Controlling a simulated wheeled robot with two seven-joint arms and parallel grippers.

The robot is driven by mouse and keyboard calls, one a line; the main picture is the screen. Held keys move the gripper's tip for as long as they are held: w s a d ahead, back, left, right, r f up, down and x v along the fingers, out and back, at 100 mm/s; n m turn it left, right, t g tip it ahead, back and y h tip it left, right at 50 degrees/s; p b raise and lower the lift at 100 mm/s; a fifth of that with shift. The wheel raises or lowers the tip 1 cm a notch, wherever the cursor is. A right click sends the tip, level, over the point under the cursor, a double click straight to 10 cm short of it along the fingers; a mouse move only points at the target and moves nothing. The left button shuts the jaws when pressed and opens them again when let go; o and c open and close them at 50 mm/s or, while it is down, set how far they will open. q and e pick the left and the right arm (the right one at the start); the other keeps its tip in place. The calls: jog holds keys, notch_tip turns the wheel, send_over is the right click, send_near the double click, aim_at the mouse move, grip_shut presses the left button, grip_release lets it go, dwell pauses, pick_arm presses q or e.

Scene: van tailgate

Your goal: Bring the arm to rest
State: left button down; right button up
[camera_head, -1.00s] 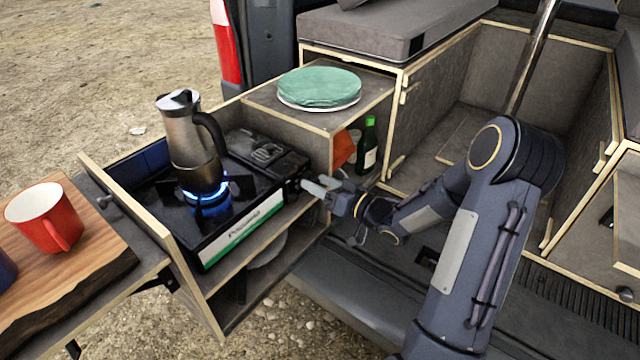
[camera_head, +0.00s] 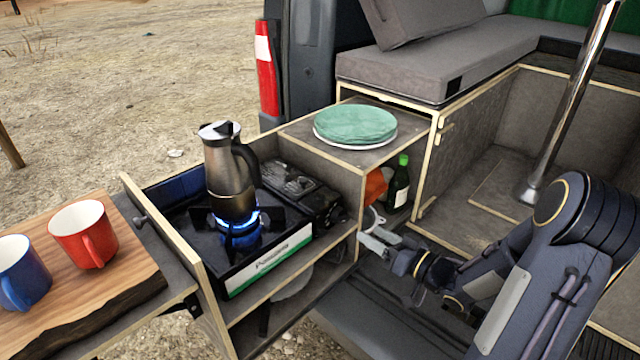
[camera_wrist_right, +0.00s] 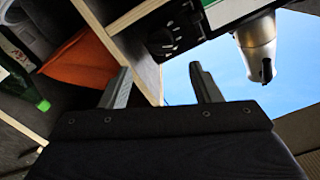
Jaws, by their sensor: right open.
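My right gripper (camera_head: 370,228) is open and empty, in front of the cabinet's open compartment and just right of the camping stove (camera_head: 268,255). It appears apart from the stove. Its two spread fingers also show in the right wrist view (camera_wrist_right: 160,82), with nothing between them. The right arm comes in from the right, bent at the elbow. A blue flame burns on the stove under a steel moka pot (camera_head: 230,178), which stands upright on the burner. My left gripper is not in view.
A wooden board (camera_head: 125,285) at the left holds a red mug (camera_head: 82,234) and a blue mug (camera_head: 22,272). A green-topped plate stack (camera_head: 355,124) sits on the cabinet. A green bottle (camera_head: 398,185) and an orange thing (camera_head: 375,188) are inside the compartment beside my gripper.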

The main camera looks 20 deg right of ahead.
notch_tip(320, 180, up, 11)
jog(key=s+m+g+h+p, duration=0.2)
jog(key=s+g+h+p, duration=0.15)
jog(key=h+p, duration=0.35)
jog(key=s+a+r+g+y+p, duration=0.1)
jog(key=s+a+g+y, duration=0.1)
jog(key=s+a, duration=0.5)
jog(key=s+a+r+g+y+p, duration=0.1)
jog(key=s+a+g, duration=0.4)
jog(key=s, duration=0.6)
jog(key=a+r+y, duration=0.1)
jog(key=a, duration=0.1)
jog(key=shift+s+a+n+p, duration=0.35)
jog(key=shift+s+n, duration=0.05)
